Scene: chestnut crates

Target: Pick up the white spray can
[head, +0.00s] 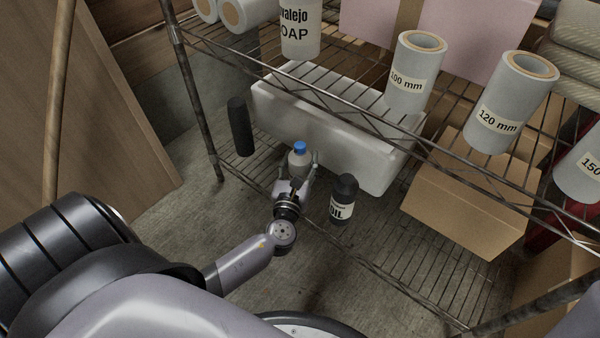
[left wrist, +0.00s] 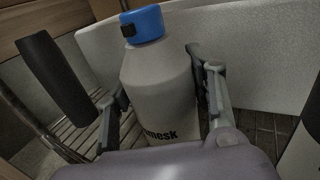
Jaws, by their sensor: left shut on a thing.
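The white spray can (head: 299,158) has a blue cap and stands at the front of the lower wire shelf. In the left wrist view the can (left wrist: 158,85) fills the middle, upright, with dark lettering partly hidden by my gripper's body. My left gripper (head: 302,170) is shut on the can, with one finger on each side of it; the fingers also show in the left wrist view (left wrist: 160,105). I cannot tell whether the can's base touches the shelf. My right gripper is not in view.
A black cylinder (head: 240,127) stands left of the can, and a black oil bottle (head: 343,200) close to the right. A white foam box (head: 335,135) is right behind. The upper shelf's front rail (head: 330,108) runs above, and a cardboard box (head: 465,205) is further right.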

